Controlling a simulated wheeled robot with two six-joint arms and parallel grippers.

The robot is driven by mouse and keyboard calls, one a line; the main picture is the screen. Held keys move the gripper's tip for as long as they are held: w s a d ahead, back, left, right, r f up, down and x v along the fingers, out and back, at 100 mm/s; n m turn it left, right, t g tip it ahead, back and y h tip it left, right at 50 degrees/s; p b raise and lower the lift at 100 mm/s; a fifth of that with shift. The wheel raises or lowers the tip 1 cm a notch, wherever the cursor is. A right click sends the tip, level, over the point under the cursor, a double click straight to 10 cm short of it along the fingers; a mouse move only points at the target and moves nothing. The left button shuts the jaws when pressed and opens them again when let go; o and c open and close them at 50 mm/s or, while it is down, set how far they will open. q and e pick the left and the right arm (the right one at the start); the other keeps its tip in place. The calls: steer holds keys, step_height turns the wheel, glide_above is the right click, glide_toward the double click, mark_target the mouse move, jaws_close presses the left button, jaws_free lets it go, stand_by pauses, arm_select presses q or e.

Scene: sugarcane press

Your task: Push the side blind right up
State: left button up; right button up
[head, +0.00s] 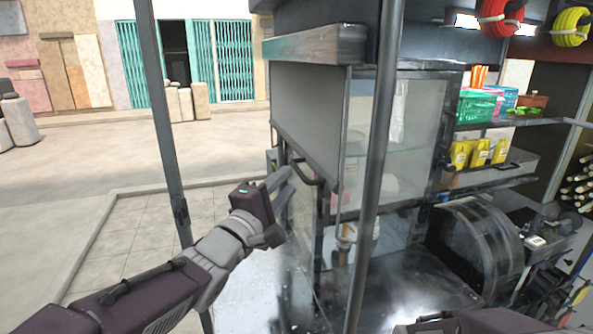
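The side blind (308,112) is a flat grey panel hanging on the left side of the press stall, below the roof beam. It is lowered part of the way, and the side below it is open. A dark bar-like handle (308,178) is at its lower edge. My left gripper (282,177) is just left of this handle, with its fingers pointing up toward the blind's lower edge. I cannot tell whether it touches the blind or how far its fingers are apart. My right arm shows only at the bottom edge, with grey gripper parts (428,324) partly cut off.
Two metal posts, one left (163,130) and one in the middle (374,170), stand close in front. A wet metal counter (400,285) and the dark press drum (478,248) are at the right. Shelves with bright packets (480,152) stand behind.

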mark_target(298, 168)
arm_select(q)
steer(key=x, duration=0.3)
steer(key=p+x, duration=0.1)
steer(key=x, duration=0.2)
steer(key=shift+s+d+r, duration=0.2)
steer(key=shift+s+d, duration=0.05)
steer(key=shift+d, duration=0.15)
steer(key=shift+w+a+f, duration=0.1)
steer(key=shift+w+a, duration=0.05)
steer(key=shift+a, duration=0.1)
steer(key=shift+d, duration=0.1)
jaws_close()
stand_by(0.5)
